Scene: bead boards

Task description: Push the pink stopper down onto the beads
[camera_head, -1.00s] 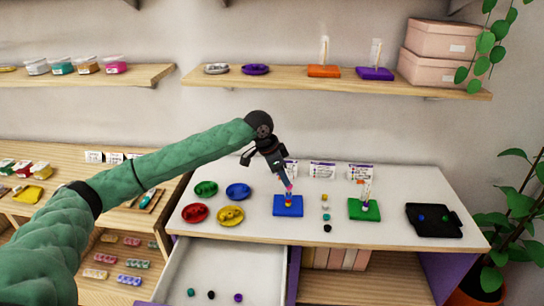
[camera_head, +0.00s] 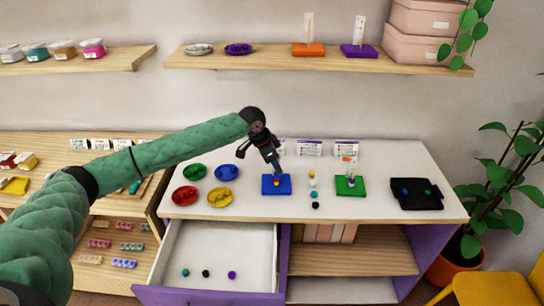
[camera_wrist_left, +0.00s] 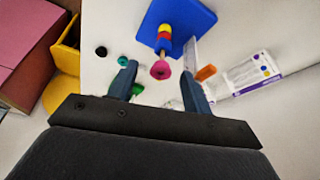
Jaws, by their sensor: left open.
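Contact cannot be told. In the head view my left gripper (camera_head: 277,172) hangs just above the blue board and hides the stopper. My right gripper is out of view.
Several loose beads (camera_head: 314,194) lie right of the blue board, before a green board (camera_head: 350,188) with a peg. A black tray (camera_head: 420,201) is farther right. Coloured dishes (camera_head: 220,197) stand on the left. An open drawer (camera_head: 215,255) juts out below.

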